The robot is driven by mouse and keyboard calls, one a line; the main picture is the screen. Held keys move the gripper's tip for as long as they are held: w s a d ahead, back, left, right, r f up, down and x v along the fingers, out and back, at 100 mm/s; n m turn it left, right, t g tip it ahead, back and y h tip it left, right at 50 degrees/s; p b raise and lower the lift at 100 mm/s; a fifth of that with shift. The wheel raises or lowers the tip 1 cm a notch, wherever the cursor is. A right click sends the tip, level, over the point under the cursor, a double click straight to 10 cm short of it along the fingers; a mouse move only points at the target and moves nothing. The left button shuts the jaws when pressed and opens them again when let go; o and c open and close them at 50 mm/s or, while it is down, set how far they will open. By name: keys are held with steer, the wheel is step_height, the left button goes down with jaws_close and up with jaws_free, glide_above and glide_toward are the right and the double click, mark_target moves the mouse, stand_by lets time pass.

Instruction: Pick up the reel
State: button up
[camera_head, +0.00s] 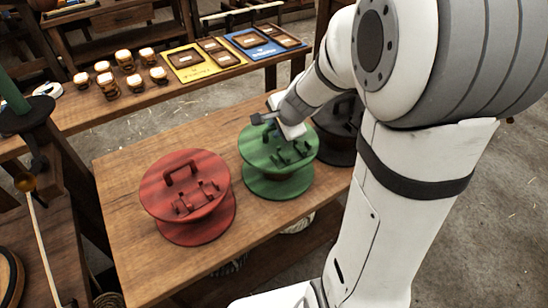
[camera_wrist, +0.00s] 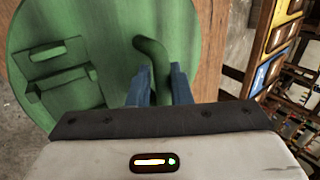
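A green reel (camera_head: 264,179) stands on the wooden table, with a raised handle and small brackets on its top disc. In the wrist view the green disc (camera_wrist: 85,35) fills the left side. My gripper (camera_head: 268,122) is at the far edge of its top. In the wrist view my two blue fingers (camera_wrist: 160,85) stand close together, one on each side of the green handle (camera_wrist: 152,52), with little gap left. The reel looks level on the table. A red reel (camera_head: 187,221) stands to the left. A dark reel (camera_head: 340,118) stands to the right, partly hidden by my arm.
The table (camera_head: 120,190) has bare wood around the red reel. Behind it, a bench (camera_head: 150,97) holds several small spools (camera_head: 125,60), a yellow tray (camera_head: 187,68) and a blue tray (camera_head: 249,42). A dark stand (camera_head: 30,115) is at the left.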

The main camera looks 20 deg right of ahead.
jaws_close()
steer(key=shift+s+f, duration=0.15)
stand_by(1.0)
